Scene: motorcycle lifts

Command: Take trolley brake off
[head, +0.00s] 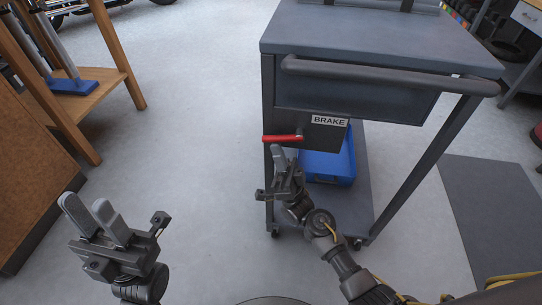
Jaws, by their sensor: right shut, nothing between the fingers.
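The grey trolley (385,42) stands in front of me, with a label reading BRAKE (329,120) on a dark box below its handle. A red brake lever (280,138) sticks out to the left from its pivot at the box, lying about level. My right gripper (278,152) is just below the lever, shut with nothing between its fingers. Its fingertips are close under the lever; I cannot tell whether they touch it. My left gripper (92,212) is at the lower left, away from the trolley, open and empty.
The trolley's dark handle bar (385,75) runs across its near side. A blue bin (328,165) sits on its lower shelf. A wooden bench (115,50) stands at the left. A dark mat (500,205) lies at the right. The floor between bench and trolley is clear.

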